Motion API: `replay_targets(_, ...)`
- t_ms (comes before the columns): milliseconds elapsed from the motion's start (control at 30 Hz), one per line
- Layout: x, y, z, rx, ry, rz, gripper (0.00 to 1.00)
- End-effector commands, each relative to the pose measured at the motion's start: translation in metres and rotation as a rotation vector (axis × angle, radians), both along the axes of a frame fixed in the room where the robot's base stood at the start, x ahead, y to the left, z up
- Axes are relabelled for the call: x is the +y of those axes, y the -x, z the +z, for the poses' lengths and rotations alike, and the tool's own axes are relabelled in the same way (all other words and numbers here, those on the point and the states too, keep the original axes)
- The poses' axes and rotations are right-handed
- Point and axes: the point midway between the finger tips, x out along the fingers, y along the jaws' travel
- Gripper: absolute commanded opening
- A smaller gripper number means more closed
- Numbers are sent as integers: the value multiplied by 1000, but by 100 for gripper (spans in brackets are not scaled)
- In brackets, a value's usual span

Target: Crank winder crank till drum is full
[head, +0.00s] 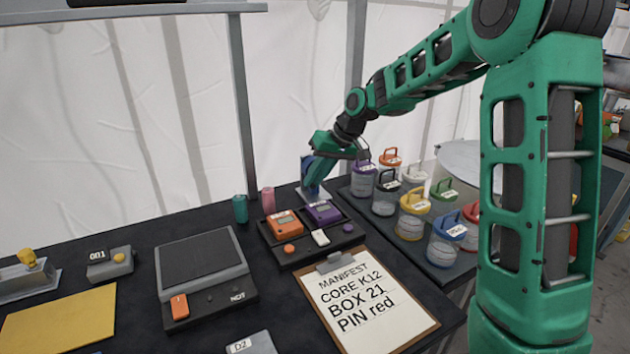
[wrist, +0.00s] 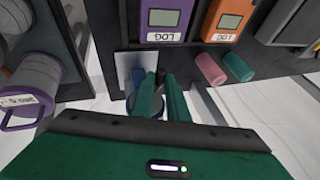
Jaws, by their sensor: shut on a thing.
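The winder (head: 309,170) stands at the back of the dark table, with a pale base and a blue part. In the wrist view its pale plate (wrist: 124,66) shows left of my fingers. My gripper (head: 318,158) reaches down at the winder and covers much of it. In the wrist view my gripper (wrist: 160,84) has its two green fingers close around a small dark piece, which looks like the crank's handle. The drum is mostly hidden, and I cannot tell how full it is.
A tray with orange (head: 284,222) and purple (head: 323,212) LOG devices lies in front of the winder. Pink (head: 268,200) and teal (head: 240,209) cylinders stand to its left. Several lidded jars (head: 412,215) stand right. A clipboard (head: 366,302) and a scale (head: 203,264) lie nearer.

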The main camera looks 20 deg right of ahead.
Motion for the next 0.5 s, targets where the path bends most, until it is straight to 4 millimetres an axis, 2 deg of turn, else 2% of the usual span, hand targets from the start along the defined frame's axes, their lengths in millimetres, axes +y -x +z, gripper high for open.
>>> replay_targets(33,-5,-2,0,8,-45,-9,0)
replay_targets(500,-7,-3,8,94,-485,-10,0)
